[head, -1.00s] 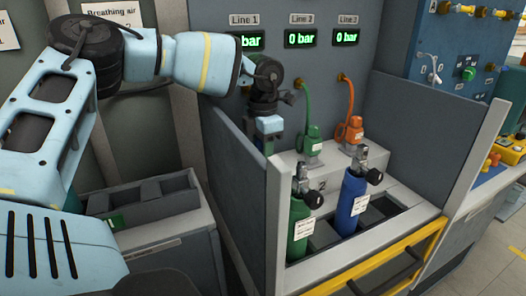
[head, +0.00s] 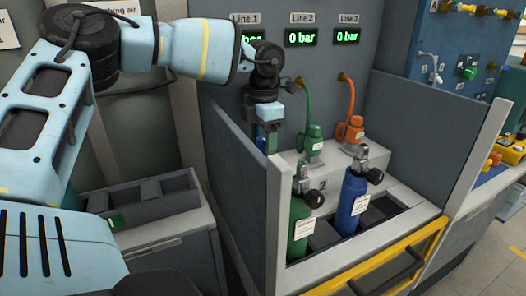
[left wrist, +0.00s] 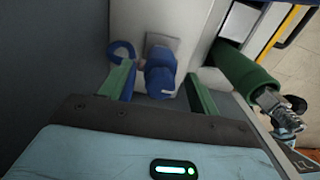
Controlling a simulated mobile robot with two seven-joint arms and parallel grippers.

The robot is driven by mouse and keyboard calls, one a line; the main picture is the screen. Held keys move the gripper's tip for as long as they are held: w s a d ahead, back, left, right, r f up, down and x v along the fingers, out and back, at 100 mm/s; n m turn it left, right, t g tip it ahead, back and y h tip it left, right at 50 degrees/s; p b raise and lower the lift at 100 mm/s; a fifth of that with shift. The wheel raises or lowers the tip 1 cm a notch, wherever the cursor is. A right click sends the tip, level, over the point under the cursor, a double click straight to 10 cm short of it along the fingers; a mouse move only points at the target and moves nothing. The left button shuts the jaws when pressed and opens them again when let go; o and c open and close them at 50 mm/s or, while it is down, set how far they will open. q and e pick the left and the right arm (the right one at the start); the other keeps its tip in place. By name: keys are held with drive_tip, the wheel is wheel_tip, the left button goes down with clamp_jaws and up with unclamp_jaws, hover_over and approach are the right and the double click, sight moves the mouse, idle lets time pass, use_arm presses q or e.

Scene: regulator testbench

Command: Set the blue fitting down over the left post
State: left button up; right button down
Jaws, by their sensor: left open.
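The blue fitting (left wrist: 160,80) stands between the two green-padded fingers of my left gripper (left wrist: 160,92) in the left wrist view, with a gap on both sides. A blue hose loop (left wrist: 122,52) lies beside it. The gripper (head: 266,140) is open, at the left end of the white block (head: 287,160) in the head view. Only a sliver of the blue fitting (head: 260,136) shows there. The left post itself is hidden, so I cannot tell how far the fitting sits over it. My right gripper is not in view.
A green fitting (head: 314,138) and an orange fitting (head: 355,129) stand on the block to the right. Green (head: 300,220) and blue (head: 351,205) cylinders stand in front. A grey side panel (head: 245,160) is close to my left gripper. The displays read 0 bar.

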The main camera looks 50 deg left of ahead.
use_arm(q)
wheel_tip(320, 180, up, 4)
drive_tip(key=shift+r, duration=0.45)
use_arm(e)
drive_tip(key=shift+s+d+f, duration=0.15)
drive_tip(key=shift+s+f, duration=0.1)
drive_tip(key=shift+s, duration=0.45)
use_arm(q)
drive_tip(key=shift+r, duration=0.1)
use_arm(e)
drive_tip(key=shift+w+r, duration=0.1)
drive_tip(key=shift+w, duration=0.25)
